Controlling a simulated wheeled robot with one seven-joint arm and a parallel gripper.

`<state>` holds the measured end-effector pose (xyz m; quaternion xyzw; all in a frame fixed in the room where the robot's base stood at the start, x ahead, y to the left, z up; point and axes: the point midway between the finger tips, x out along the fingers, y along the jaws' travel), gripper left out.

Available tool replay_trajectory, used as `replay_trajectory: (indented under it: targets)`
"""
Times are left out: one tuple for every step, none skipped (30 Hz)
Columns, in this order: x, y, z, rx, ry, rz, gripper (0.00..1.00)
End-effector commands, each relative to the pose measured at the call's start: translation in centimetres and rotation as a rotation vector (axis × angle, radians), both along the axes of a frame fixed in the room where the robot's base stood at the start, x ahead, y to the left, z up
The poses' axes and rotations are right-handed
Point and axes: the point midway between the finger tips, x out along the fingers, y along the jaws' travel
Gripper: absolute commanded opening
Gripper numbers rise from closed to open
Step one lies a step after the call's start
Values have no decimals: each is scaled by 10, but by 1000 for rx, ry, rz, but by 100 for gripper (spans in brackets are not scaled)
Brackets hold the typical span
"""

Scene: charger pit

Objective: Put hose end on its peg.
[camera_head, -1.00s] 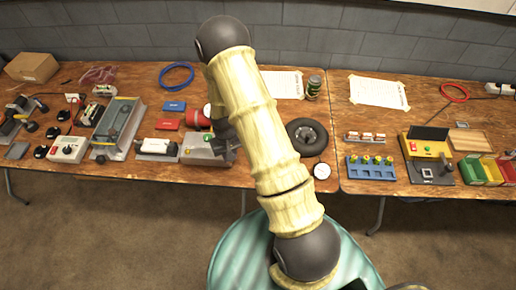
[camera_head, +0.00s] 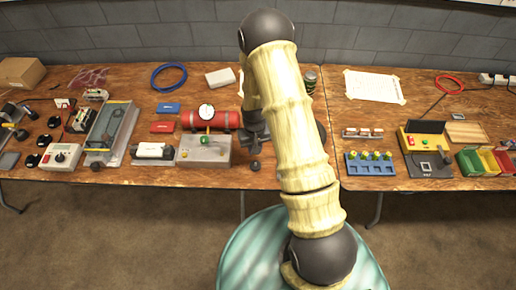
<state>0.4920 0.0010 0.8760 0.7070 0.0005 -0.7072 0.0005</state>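My gripper (camera_head: 254,136) is dark and hangs beside my arm, just right of the grey box with a green-topped knob (camera_head: 204,140). My arm hides part of it, so I cannot tell whether its fingers are open or hold anything. A small dark round piece (camera_head: 255,165) shows just below it; I cannot tell whether it is part of the gripper. A red cylinder (camera_head: 226,119) with a round white gauge (camera_head: 206,111) lies behind the grey box. I cannot make out the hose end or its peg; they may be hidden or too small.
A tyre (camera_head: 322,134) is mostly hidden behind my arm. A blue coil (camera_head: 168,76) and a white box (camera_head: 220,78) lie at the back. Right of my arm are a blue block with yellow-topped pieces (camera_head: 369,165) and a yellow device (camera_head: 424,141). Crowded equipment fills the left table.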

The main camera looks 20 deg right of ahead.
Motion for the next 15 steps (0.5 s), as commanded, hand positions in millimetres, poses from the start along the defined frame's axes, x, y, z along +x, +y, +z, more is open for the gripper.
replay_trajectory:
  targets:
    - [0,0,0,0,0,0,0]
    - [0,0,0,0,0,0,0]
    - [0,0,0,0,0,0,0]
    - [0,0,0,0,0,-2,0]
    - [0,0,-1,0,0,-7,0]
    - [0,0,-2,-1,-1,-21,0]
    - [0,0,-4,-1,-1,-38,0]
    - [0,0,-5,-2,-1,-61,0]
    - [0,-1,-7,-3,-1,-101,0]
    - [1,-1,-9,-4,-1,-137,0]
    - [1,-1,-10,-4,-2,-175,0]
    - [1,-1,-12,-4,-2,-231,0]
    - [0,-1,-13,-4,-2,-273,0]
    - [0,-1,-14,-4,-1,-315,0]
    - [0,-1,-14,-3,-1,-367,0]
